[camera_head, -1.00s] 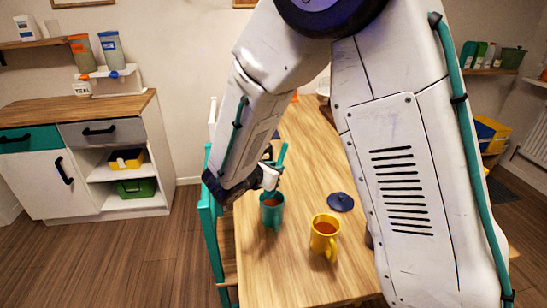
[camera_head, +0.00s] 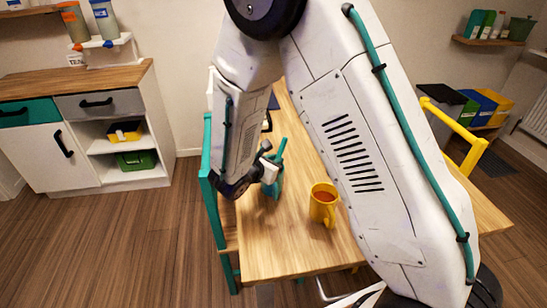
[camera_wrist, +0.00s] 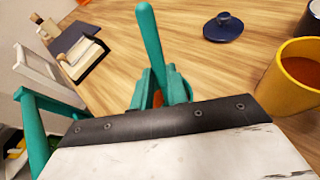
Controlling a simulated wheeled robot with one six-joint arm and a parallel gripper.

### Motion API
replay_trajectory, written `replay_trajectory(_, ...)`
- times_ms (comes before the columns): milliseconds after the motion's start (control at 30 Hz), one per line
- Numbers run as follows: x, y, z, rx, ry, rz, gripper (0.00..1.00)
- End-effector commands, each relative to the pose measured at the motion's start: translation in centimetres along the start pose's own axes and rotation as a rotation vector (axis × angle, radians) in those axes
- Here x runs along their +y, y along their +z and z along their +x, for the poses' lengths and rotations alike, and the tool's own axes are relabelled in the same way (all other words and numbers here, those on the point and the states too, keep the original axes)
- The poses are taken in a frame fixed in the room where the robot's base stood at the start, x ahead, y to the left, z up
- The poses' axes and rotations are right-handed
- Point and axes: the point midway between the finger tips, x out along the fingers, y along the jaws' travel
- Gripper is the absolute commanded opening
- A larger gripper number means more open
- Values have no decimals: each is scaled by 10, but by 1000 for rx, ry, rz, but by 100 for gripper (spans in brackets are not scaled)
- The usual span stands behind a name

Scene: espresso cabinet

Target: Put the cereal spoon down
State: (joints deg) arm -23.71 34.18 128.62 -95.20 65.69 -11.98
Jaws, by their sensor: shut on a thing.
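The spoon's teal handle (camera_head: 281,152) stands up, slightly tilted, from my gripper (camera_head: 270,171). My gripper is shut on it, low over the left part of the wooden table. In the wrist view the handle (camera_wrist: 150,42) rises between teal shapes (camera_wrist: 177,88); I cannot tell whether these are fingers or a mug. The spoon's lower end is hidden. A teal mug (camera_head: 277,188) is mostly hidden behind my gripper; I cannot tell whether the spoon is inside it or touching it.
A yellow mug (camera_head: 323,206) with a brown drink stands to the right; it also shows in the wrist view (camera_wrist: 290,82). A dark blue lid (camera_wrist: 222,27) lies farther back. A teal chair (camera_head: 212,195) borders the table's left edge. The table's near left corner (camera_head: 262,255) is clear.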

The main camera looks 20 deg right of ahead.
Motion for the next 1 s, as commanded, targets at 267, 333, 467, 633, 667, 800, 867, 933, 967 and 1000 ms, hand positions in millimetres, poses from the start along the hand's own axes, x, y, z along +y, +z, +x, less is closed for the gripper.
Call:
replay_trajectory(267, 0, 0, 0, 0, 0, 0, 38)
replay_trajectory(333, 0, 0, 0, 0, 0, 0, 41)
replay_trajectory(467, 0, 0, 0, 0, 0, 0, 41)
replay_trajectory(633, 0, 0, 0, 0, 0, 0, 41)
replay_trajectory(667, 0, 0, 0, 0, 0, 0, 41)
replay_trajectory(800, 0, 0, 0, 0, 0, 0, 41)
replay_trajectory(867, 0, 0, 0, 0, 0, 0, 41)
replay_trajectory(933, 0, -1, -2, 0, 1, 0, 41)
replay_trajectory(967, 0, -2, -5, 0, 1, -1, 41)
replay_trajectory(1000, 0, -3, -9, 1, 2, -1, 41)
